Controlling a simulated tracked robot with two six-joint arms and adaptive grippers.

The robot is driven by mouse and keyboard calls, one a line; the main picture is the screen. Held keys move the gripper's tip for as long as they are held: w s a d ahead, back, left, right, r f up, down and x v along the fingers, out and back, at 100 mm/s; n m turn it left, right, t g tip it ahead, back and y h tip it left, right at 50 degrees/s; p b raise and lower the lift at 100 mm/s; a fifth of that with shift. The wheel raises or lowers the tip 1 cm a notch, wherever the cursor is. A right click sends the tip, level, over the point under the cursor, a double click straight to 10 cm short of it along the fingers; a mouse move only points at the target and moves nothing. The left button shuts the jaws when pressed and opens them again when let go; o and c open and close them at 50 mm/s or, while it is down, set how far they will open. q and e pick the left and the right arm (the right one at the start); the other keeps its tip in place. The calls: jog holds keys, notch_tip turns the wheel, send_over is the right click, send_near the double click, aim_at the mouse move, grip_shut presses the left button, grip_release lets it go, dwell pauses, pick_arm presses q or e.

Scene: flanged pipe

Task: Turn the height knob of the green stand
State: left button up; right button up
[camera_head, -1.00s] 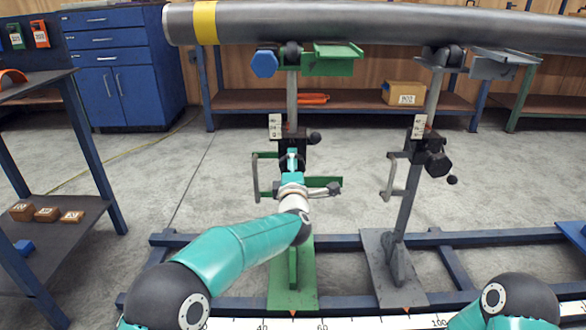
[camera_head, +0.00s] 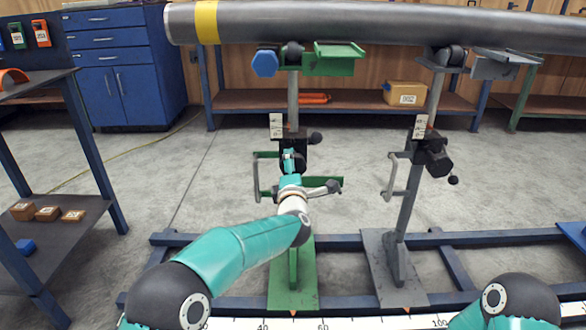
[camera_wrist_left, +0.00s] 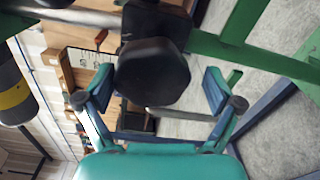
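The green stand (camera_head: 293,262) stands upright on the blue rail frame, with its head under the grey pipe (camera_head: 350,26). Its black clamp block (camera_head: 297,142) is partly covered by my left gripper (camera_head: 289,160) in the head view. In the left wrist view, the black faceted height knob (camera_wrist_left: 152,72) sits between the two teal fingers of my left gripper (camera_wrist_left: 158,86). The gripper is open, with a visible gap on each side of the knob. My right gripper is out of view; only part of that arm shows at the lower right.
A grey stand (camera_head: 405,220) with its own black knob stands to the right. A dark shelf table (camera_head: 80,245) stands at the left.

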pick_arm(q)
jog(key=shift+d+r, duration=0.1)
jog(key=shift+r, duration=0.15)
jog(key=shift+s, duration=0.15)
jog(key=s, duration=1.1)
jog(key=shift+s, duration=0.35)
jog(key=shift+f, duration=0.1)
